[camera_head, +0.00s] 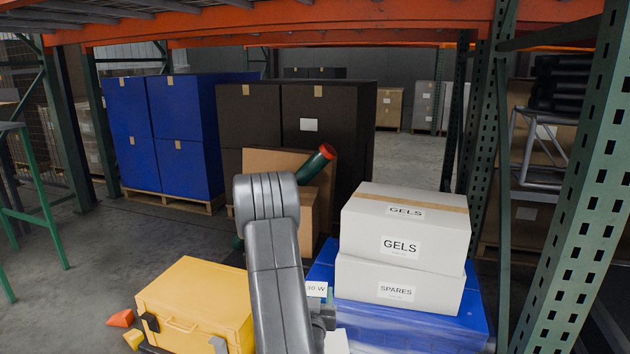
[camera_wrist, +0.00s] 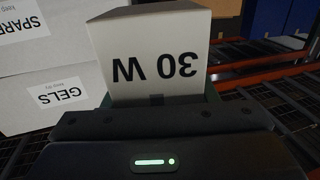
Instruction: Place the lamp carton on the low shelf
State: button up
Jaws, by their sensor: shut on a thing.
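The lamp carton is a white box marked "30 W" (camera_wrist: 160,62); its lettering shows upside down in the wrist view. My gripper (camera_wrist: 157,101) is shut on it, with the dark jaws at the box's lower edge in that view. In the head view only a bit of the lamp carton (camera_head: 316,289) shows beside my grey arm, in front of the blue wrapped load (camera_head: 400,320); the arm hides much of the gripper. I cannot make out a clear low shelf in the head view.
White cartons marked GELS (camera_head: 405,222) and SPARES (camera_head: 400,283) are stacked on the blue load, close to the held carton. A yellow case (camera_head: 195,300) stands at lower left. A green rack upright (camera_head: 575,200) rises at right. Wire decking (camera_wrist: 285,105) shows in the wrist view.

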jog(key=shift+n+y, duration=0.6)
jog(key=shift+y, duration=0.3)
jog(key=s+f, duration=0.3)
jog(key=shift+a, duration=0.15)
notch_tip(320, 180, up, 23)
jog(key=w+p, duration=0.3)
jog(key=p, duration=2.5)
jog(key=s+f, duration=0.5)
jog(key=shift+f, duration=0.4)
jog(key=shift+f, duration=0.1)
